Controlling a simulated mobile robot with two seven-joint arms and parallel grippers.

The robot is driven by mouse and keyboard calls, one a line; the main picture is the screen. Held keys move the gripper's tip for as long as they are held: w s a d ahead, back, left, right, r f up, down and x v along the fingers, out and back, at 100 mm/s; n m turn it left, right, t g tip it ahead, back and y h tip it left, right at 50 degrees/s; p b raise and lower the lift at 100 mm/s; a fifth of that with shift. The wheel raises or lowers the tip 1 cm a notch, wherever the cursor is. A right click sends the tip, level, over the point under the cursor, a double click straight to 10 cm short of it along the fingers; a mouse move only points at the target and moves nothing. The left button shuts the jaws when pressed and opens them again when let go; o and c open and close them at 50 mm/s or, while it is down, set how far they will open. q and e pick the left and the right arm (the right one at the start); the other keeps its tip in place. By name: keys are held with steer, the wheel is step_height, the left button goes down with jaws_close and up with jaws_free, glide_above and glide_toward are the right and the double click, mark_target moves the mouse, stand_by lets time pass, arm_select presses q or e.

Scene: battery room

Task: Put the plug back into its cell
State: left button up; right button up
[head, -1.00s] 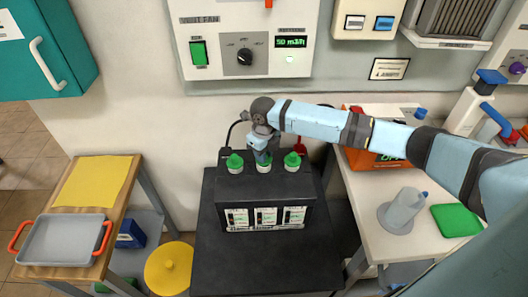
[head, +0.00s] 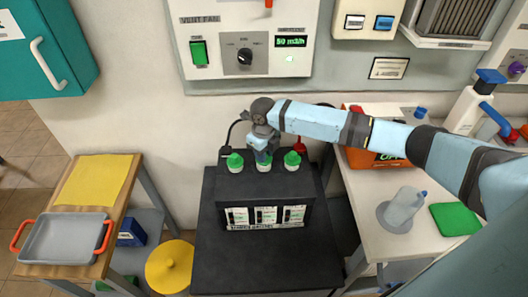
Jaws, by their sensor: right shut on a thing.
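A black battery (head: 265,190) with three labelled cells on its front stands on a dark stand (head: 265,265) against the wall. Three green plugs show on its top: a left plug (head: 235,162), a middle plug (head: 264,159) and a right plug (head: 292,160). My right gripper (head: 264,151) comes in from the right, points down, and is shut on the middle plug, at the middle cell. The gripper hides the top of that plug, and I cannot tell how deep it sits. My left gripper is not in view.
A wooden side table (head: 125,205) with a grey tray (head: 62,240) and yellow cloth (head: 92,180) is at left. A white table (head: 375,230) at right holds an orange charger (head: 365,158), a clear jug (head: 402,208) and a green cloth (head: 455,219). A vent fan panel (head: 215,55) hangs above.

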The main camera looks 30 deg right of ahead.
steer(key=shift+p, duration=0.35)
stand_by(0.6)
steer(key=o, duration=1)
steer(key=shift+r+p, duration=0.55)
steer(key=shift+r, duration=0.05)
steer(key=shift+r+p, duration=0.25)
steer(key=shift+p, duration=0.05)
steer(key=shift+r+p, duration=1.4)
steer(key=shift+r, duration=0.1)
steer(key=shift+r+p, duration=1.05)
steer(key=shift+r, duration=0.1)
